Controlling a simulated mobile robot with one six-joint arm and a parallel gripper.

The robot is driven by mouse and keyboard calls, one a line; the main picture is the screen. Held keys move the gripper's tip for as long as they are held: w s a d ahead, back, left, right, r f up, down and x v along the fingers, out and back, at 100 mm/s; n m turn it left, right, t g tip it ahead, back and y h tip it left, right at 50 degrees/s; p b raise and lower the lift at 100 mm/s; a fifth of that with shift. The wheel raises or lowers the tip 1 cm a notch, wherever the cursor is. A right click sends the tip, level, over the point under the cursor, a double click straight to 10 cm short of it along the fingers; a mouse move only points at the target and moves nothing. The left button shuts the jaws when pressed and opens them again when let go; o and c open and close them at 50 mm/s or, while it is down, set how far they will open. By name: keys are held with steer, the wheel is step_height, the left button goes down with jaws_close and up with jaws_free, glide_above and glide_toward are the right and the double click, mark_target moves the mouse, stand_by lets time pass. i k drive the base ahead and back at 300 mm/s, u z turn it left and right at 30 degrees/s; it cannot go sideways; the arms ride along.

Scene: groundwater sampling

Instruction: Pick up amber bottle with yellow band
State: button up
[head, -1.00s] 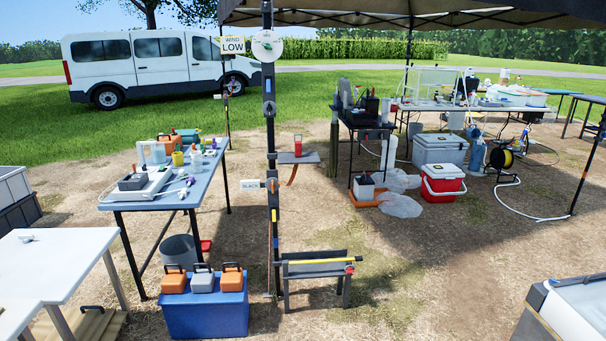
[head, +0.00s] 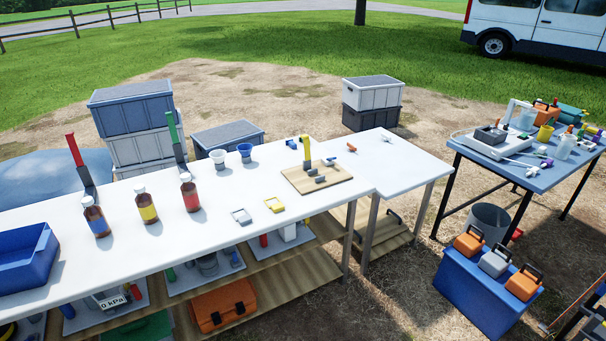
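The amber bottle with the yellow band (head: 147,207) stands upright on the long white table (head: 265,222) in the head view. It is the middle one of three amber bottles in a row. The amber bottle with a blue band (head: 96,217) stands to its left. The amber bottle with a red band (head: 189,194) stands to its right. All three have pale caps and stand apart from each other. My gripper does not show in the head view.
A blue tray (head: 26,262) sits at the table's left end. Red and green uprights rise behind the bottles.

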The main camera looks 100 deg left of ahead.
mark_target(144, 202)
steer(key=z, duration=1)
steer(key=k, duration=0.15)
steer(key=u, duration=3.1)
steer(key=k, duration=0.2)
steer(key=u, duration=2.2)
steer(key=k, duration=0.3)
steer(key=u, duration=1)
